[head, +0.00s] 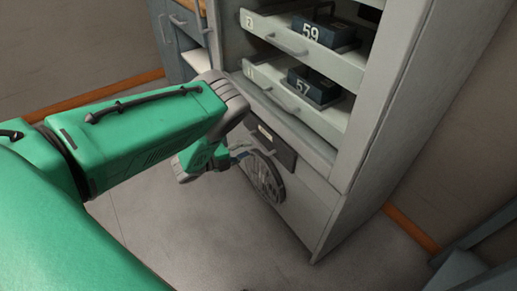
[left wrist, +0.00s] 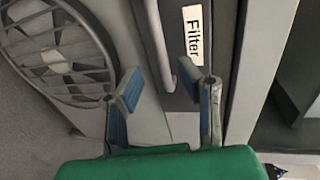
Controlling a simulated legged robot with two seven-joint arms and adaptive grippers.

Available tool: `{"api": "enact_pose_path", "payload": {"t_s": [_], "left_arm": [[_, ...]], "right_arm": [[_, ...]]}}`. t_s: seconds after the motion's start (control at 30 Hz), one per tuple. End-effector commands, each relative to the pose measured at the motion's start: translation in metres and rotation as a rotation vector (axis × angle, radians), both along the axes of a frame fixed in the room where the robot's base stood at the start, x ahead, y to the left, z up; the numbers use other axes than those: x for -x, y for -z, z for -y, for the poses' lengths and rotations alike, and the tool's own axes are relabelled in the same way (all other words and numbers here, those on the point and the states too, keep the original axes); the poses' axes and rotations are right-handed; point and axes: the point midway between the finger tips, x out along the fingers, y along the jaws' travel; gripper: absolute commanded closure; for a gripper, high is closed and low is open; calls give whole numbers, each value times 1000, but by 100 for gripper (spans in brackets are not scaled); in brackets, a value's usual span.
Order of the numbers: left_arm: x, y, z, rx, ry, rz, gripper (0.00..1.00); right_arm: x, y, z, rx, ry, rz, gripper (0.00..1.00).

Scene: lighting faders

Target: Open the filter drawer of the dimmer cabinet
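The dimmer cabinet (head: 330,210) stands at the right of the head view. Its dark filter drawer (head: 277,148) is low on the front and looks flush with it. In the left wrist view the drawer front (left wrist: 182,75) carries a white "Filter" label (left wrist: 194,36) and a grey bar handle (left wrist: 158,42). My left gripper (head: 239,153) is at the drawer, partly hidden by my arm. In the left wrist view its blue-padded fingers (left wrist: 167,103) are apart, with the handle's lower end between them in the picture; contact cannot be told. My right gripper is not in view.
A round fan grille (head: 266,178) is just below the drawer. Above, pulled-out shelves (head: 318,128) hold dark blocks marked 57 (head: 314,84) and 59 (head: 325,30). Another cabinet (head: 176,40) stands at the left. The floor (head: 220,235) in front is clear.

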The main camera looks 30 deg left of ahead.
Motion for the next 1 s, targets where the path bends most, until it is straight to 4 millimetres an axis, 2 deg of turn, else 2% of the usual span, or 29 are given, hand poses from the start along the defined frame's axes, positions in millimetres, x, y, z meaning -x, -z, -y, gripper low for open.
{"api": "enact_pose_path", "payload": {"t_s": [0.1,0.3,0.7,0.8,1.0], "left_arm": [[-22,7,9,3,2,3,68],[-43,12,18,2,1,0,68],[-50,11,20,3,-1,0,68],[-50,11,20,3,-1,0,100],[-49,12,20,2,-1,-2,100]], "right_arm": [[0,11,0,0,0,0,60],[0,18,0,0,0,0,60],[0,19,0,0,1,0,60],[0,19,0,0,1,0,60],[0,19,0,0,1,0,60]]}}
